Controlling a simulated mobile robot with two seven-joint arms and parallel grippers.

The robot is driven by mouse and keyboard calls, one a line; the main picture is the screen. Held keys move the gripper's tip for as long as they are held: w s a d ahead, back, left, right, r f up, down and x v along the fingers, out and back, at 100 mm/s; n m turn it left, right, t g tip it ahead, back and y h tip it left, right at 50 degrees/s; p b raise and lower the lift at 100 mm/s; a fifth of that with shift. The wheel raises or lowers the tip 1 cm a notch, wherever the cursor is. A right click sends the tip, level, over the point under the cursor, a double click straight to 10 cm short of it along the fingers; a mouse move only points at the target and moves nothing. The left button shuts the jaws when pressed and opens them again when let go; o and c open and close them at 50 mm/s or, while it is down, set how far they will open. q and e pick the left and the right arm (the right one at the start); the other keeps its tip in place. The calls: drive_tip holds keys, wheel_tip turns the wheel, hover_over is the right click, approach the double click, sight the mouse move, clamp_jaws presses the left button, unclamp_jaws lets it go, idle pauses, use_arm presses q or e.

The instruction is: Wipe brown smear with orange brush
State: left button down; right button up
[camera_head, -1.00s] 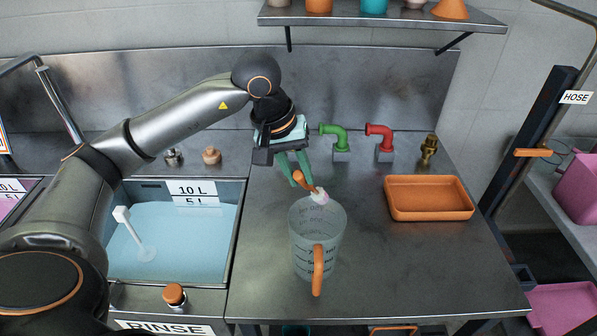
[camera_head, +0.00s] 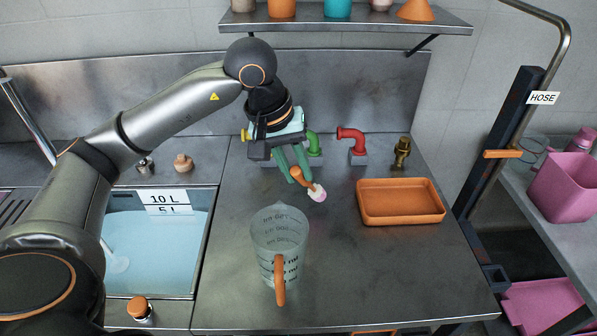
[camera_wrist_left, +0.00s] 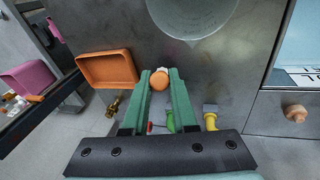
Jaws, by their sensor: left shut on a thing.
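My left gripper (camera_head: 300,177) is shut on the orange-handled brush (camera_head: 317,192), which has a pale white-pink head. The brush points down and to the right above the steel counter, behind and to the right of the clear measuring jug (camera_head: 280,238). In the left wrist view the brush's orange end (camera_wrist_left: 159,80) shows between the green fingers (camera_wrist_left: 161,92), its pale head partly hidden behind it. I cannot make out a brown smear in either view. My right gripper is out of view.
An orange tray (camera_head: 400,218) stands right of the brush. Red (camera_head: 352,138) and green (camera_head: 315,143) pipe elbows and a brass fitting (camera_head: 402,152) stand behind. A water-filled sink (camera_head: 150,245) is at left. The counter's front right is clear.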

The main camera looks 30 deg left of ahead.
use_arm(q)
drive_tip(key=shift+r+p, duration=1.45)
drive_tip(key=shift+r, duration=1.15)
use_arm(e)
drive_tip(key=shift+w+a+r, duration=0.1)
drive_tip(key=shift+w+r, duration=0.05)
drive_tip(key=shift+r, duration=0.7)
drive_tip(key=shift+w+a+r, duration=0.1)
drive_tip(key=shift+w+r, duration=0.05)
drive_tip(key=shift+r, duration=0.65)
